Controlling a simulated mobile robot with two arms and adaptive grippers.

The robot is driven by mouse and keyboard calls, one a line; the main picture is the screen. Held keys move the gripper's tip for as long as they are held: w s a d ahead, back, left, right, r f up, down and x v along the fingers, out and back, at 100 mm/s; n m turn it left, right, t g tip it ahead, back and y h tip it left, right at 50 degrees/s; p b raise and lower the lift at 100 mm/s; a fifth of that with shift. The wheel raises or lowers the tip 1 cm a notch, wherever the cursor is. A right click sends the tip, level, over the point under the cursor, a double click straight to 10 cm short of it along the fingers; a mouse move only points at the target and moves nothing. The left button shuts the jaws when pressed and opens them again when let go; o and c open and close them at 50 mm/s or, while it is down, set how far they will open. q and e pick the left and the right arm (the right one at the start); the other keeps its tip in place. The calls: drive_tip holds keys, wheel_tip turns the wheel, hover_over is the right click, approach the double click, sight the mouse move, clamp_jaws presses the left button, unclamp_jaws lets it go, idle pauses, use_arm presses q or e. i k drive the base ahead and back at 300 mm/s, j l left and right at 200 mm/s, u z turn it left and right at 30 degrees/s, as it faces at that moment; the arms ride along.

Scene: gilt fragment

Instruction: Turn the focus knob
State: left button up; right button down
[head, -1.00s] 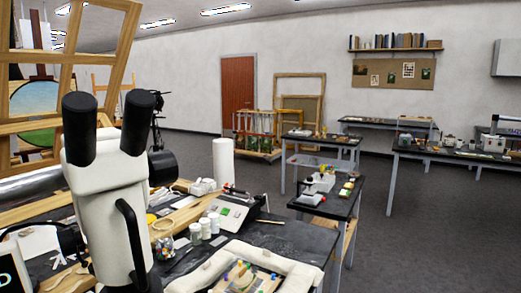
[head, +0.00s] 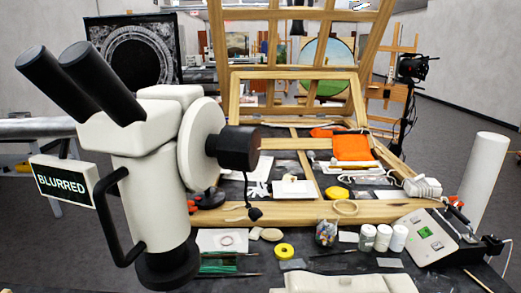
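A white microscope (head: 150,185) with two black eyepieces (head: 88,80) stands at the left of the workbench in the head view. A black focus knob (head: 236,148) sticks out to the right from a large white disc (head: 202,143) on its side. A small black screen (head: 66,182) at its left reads "BLURRED". A dark curved handle (head: 108,215) is on its front left side. Neither of my grippers is in view, and nothing touches the knob.
Below and right of the knob are a yellow tape roll (head: 284,251), a jar of colourful bits (head: 326,233), white-lidded jars (head: 383,237) and a grey device (head: 432,237). A wooden frame (head: 300,210) lies behind. A white paper roll (head: 482,180) stands at right.

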sight(236, 148)
drive_tip(key=u, duration=1.15)
drive_tip(key=k+l+z, duration=0.1)
drive_tip(key=k+z, duration=0.2)
drive_tip(key=k+l+z, duration=0.15)
drive_tip(key=k+z, duration=0.15)
